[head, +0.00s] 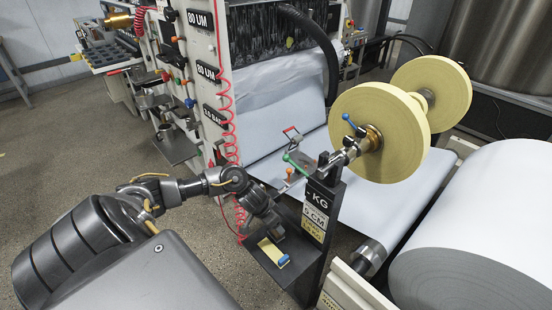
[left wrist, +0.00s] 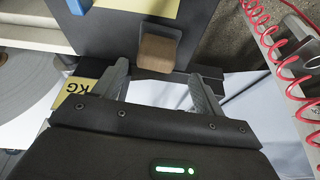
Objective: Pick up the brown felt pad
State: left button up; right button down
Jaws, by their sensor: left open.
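The brown felt pad (left wrist: 156,53) is a small block with a dark grip, standing at the edge of a dark shelf (left wrist: 112,40) in the left wrist view. My left gripper (left wrist: 160,88) is open, with its two fingers apart on either side of the pad's line. The pad lies just beyond the fingertips, between them in the picture, and does not appear held. In the head view my left gripper (head: 270,224) is over the inner side of the dark shelf (head: 262,268). I cannot make out the pad there. My right gripper is not in view.
A yellow pad (head: 270,250) and a blue item (head: 284,260) lie on the shelf. A dark upright post (head: 318,240) with labels stands to its right. A coiled red hose (head: 226,110) hangs close to my left arm. Large paper rolls (head: 480,230) fill the right.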

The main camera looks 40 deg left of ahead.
aim_at(275, 236)
pick_arm(q)
jog(key=shift+f, duration=0.15)
jog(key=x, duration=0.1)
jog(key=b+x, duration=0.1)
jog(key=x, duration=0.2)
jog(key=shift+d+f, duration=0.25)
jog(key=shift+d, duration=0.05)
jog(key=shift+f, duration=0.25)
jog(key=shift+w, duration=0.1)
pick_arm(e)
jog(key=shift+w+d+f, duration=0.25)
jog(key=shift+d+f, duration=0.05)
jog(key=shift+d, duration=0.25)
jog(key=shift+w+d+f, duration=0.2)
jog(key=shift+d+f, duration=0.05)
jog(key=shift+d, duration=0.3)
pick_arm(q)
jog(key=c, duration=1.1)
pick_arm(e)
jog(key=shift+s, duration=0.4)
pick_arm(q)
jog(key=shift+r, duration=0.1)
